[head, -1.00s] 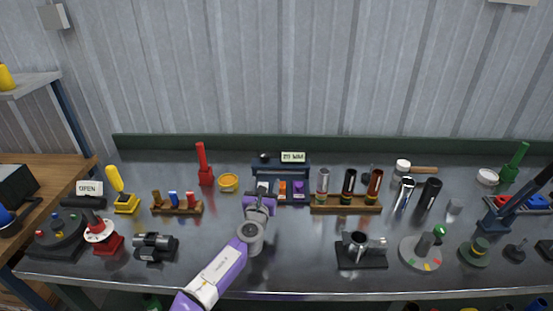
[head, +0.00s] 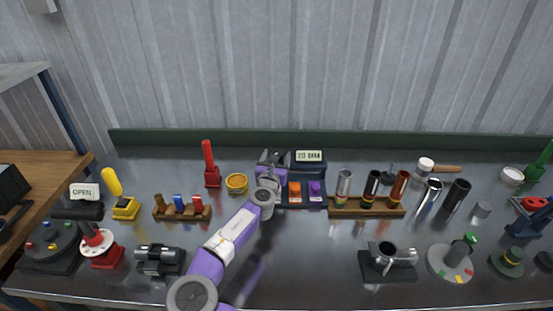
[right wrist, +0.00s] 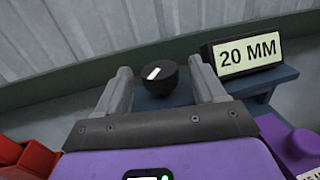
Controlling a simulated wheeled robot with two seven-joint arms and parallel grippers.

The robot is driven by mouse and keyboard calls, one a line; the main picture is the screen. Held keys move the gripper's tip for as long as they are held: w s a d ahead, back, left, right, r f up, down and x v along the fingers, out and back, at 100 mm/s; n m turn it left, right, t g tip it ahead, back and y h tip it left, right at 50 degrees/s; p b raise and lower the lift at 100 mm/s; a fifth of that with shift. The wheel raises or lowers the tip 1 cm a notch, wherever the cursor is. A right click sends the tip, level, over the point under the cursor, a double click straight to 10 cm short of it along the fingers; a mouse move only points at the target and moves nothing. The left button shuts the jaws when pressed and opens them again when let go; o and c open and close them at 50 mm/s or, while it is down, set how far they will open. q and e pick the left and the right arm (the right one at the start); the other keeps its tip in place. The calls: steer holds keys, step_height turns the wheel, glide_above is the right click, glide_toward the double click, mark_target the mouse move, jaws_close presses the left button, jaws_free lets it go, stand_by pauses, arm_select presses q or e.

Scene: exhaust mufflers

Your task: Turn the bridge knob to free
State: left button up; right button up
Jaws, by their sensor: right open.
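The bridge knob (right wrist: 159,78) is a round black knob with a white pointer mark on top, in the right wrist view. It sits on the blue bridge (right wrist: 258,80), left of a "20 MM" sign (right wrist: 249,53). My right gripper (right wrist: 158,70) is open, with one finger on each side of the knob and gaps showing at both sides. In the head view my right gripper (head: 272,158) is at the left end of the bridge and hides the knob. The sign (head: 309,156) stands to its right there. My left gripper is not in view.
A wooden rack (head: 366,208) with several tubes is to the right. A yellow ring (head: 236,183) and a red post (head: 210,165) are to the left. The bench front is partly clear.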

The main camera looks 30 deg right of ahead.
steer(key=shift+w+d, duration=0.1)
steer(key=c, duration=1.1)
steer(key=shift+o, duration=0.2)
steer(key=n+t+y, duration=0.1)
steer(key=y, duration=0.1)
steer(key=n+t+y+b, duration=0.1)
steer(key=n+y, duration=0.1)
steer(key=shift+s+d+f+t, duration=0.1)
steer(key=shift+s+d+t, duration=0.1)
steer(key=shift+d+t, duration=0.2)
steer(key=shift+d+n+t+y, duration=0.1)
steer(key=shift+n+t+y, duration=0.3)
steer(key=shift+n+y, duration=0.85)
steer(key=shift+n+t+y, duration=0.4)
steer(key=shift+n+y, duration=0.35)
steer(key=shift+y, duration=1.3)
